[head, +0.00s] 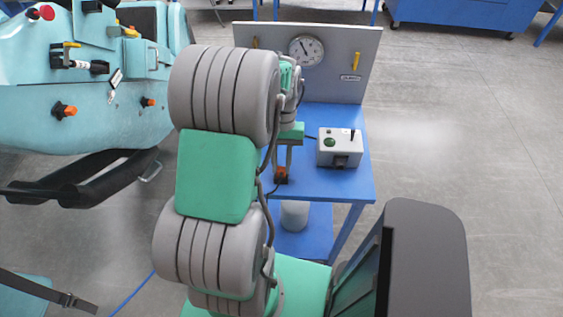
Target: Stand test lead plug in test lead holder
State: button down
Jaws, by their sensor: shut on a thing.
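My gripper (284,162) is over the left edge of the blue table, its fingers pointing down. It is shut on a small orange-red and black piece (281,175), which I take to be the test lead plug. The plug is small here, and its lower end and exact tilt are hard to tell. A dark lead shows near it. I cannot make out the test lead holder for certain; my arm hides part of the table's left side.
A grey control box (326,157) with a green button and black lever stands on the blue table (358,187), right of my gripper. A grey panel (350,60) with a gauge (306,50) rises behind. A turquoise train car (110,125) is left. A pale cylinder (294,214) sits below.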

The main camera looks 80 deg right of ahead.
jog(key=c, duration=1.1)
grip_release()
jog(key=shift+c, duration=0.2)
jog(key=b+v, duration=0.1)
jog(key=v, duration=0.6)
jog(key=shift+r, duration=0.4)
jog(key=shift+d, duration=0.15)
